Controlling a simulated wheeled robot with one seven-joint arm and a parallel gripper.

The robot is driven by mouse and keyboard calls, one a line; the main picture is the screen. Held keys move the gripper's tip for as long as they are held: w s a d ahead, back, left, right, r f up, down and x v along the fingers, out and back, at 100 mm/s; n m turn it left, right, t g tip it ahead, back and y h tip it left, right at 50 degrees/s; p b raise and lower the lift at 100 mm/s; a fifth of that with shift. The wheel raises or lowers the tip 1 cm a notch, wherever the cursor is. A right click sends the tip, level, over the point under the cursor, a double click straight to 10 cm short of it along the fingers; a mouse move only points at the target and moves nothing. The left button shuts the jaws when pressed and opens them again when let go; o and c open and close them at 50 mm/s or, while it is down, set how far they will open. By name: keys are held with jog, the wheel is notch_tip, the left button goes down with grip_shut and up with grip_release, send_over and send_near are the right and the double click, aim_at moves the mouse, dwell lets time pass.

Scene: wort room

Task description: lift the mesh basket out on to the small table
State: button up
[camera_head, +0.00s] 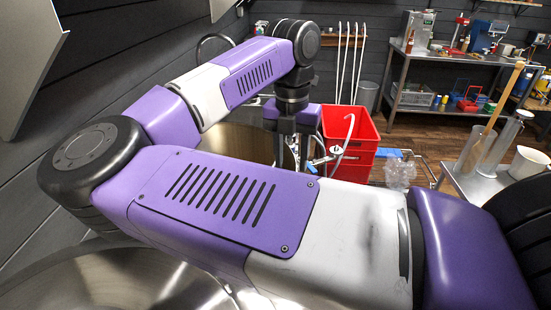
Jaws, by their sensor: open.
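My gripper (292,152) points down at the far rim of a large steel vessel (245,143). Its jaws are open, and I see nothing held between them. My own purple and white arm covers much of the vessel and whatever lies in it. I cannot make out the mesh basket; the vessel's inside is mostly hidden. A low steel-topped table (456,176) stands at the right, partly cut off by my arm; I cannot tell for sure that it is the small table.
A red crate (353,132) stands just right of my gripper, with a pale hooked tube by it. Clear crumpled plastic (399,174) lies right of it. Tall clear cylinders (497,145) and a white jug (528,162) occupy the right table. A loaded steel bench (440,72) stands behind.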

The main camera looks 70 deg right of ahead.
jog(key=shift+s+f+p, duration=0.1)
jog(key=shift+f+p, duration=0.65)
jog(key=shift+f, duration=3.05)
grip_shut()
jog(key=shift+c, duration=1.4)
grip_release()
grip_shut()
jog(key=shift+r+p, duration=1.15)
jog(key=shift+r, duration=2.45)
